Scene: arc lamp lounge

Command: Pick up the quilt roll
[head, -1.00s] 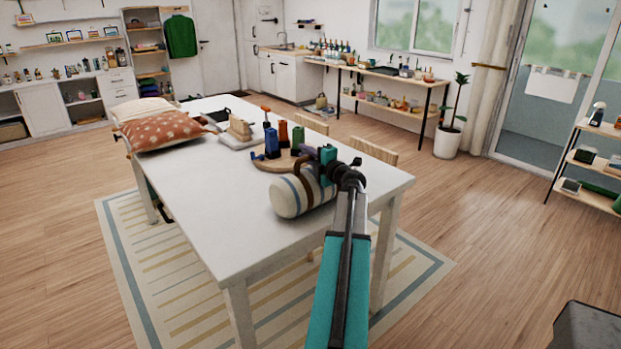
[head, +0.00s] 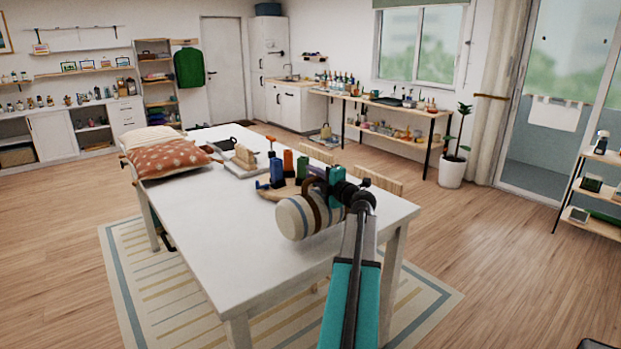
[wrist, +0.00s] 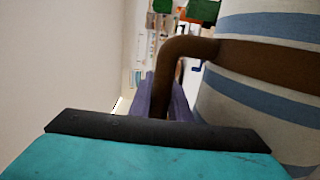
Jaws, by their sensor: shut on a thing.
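The quilt roll (head: 293,219) is a cream cylinder with blue-grey stripes and a brown strap with a carry handle. It is over the near right part of the white table (head: 215,255), its round end facing left. In the wrist view the roll (wrist: 262,85) fills the right side, with its brown handle (wrist: 175,65) arching to the left. My gripper (head: 320,180) is at the top of the roll, shut on the handle. Its purple fingers (wrist: 165,102) hug the handle in the wrist view. Any gap beneath the roll is hard to make out.
Behind the roll stand a round wooden board (head: 268,193), blue, orange and green pieces, and a white board (head: 238,170) with a wooden block. Cushions (head: 168,160) lie at the table's far left. Chairs (head: 380,181) stand along the right side. The table's near left is clear.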

